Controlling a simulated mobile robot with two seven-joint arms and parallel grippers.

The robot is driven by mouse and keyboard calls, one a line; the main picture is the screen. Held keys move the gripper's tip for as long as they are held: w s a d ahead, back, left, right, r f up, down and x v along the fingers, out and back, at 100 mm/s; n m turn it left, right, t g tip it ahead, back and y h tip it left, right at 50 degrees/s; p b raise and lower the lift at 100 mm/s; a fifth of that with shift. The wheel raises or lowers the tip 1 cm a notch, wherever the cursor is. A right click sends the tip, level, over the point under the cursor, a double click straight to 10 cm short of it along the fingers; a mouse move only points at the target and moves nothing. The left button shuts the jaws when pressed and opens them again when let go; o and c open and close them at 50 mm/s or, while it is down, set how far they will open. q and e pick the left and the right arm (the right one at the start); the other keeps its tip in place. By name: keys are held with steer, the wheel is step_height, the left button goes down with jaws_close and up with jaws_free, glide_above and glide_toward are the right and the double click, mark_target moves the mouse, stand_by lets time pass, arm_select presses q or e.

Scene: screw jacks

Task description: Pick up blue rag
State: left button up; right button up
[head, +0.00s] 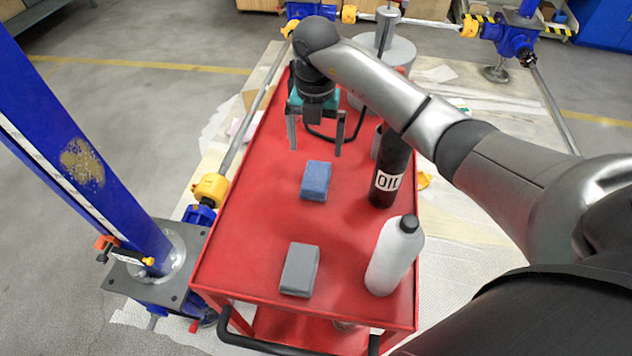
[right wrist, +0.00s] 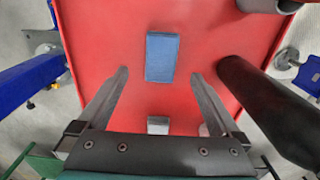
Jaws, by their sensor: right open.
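The blue rag (head: 315,180) is a small folded block lying on the red cart top (head: 245,240), near its middle. In the right wrist view the blue rag (right wrist: 161,57) lies ahead of the fingertips, roughly centred between them. My right gripper (head: 315,148) is open and empty above the cart, on the far side of the rag in the head view. Its two fingers (right wrist: 160,75) point down, spread apart and not touching the rag. My left gripper is not in view.
A grey block (head: 300,269) lies nearer on the cart. A black OIL bottle (head: 391,170) stands right of the rag, with a white bottle (head: 395,256) nearer. A grey metal cylinder (head: 395,55) is at the far end. A blue post (head: 90,150) stands left.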

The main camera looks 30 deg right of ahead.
mark_target(316, 175)
step_height(316, 175, down, 4)
steer(key=shift+r, duration=0.15)
steer(key=f, duration=0.1)
steer(key=f+b, duration=0.1)
steer(key=f, duration=0.1)
steer(key=s+f, duration=0.1)
steer(key=f, duration=0.1)
steer(key=shift+a+f+b, duration=0.1)
steer(key=shift+a+b, duration=0.05)
steer(key=shift+b, duration=0.2)
steer(key=shift+c, duration=0.2)
steer(key=c, duration=1.2)
steer(key=shift+r, duration=0.2)
steer(key=shift+c, duration=0.2)
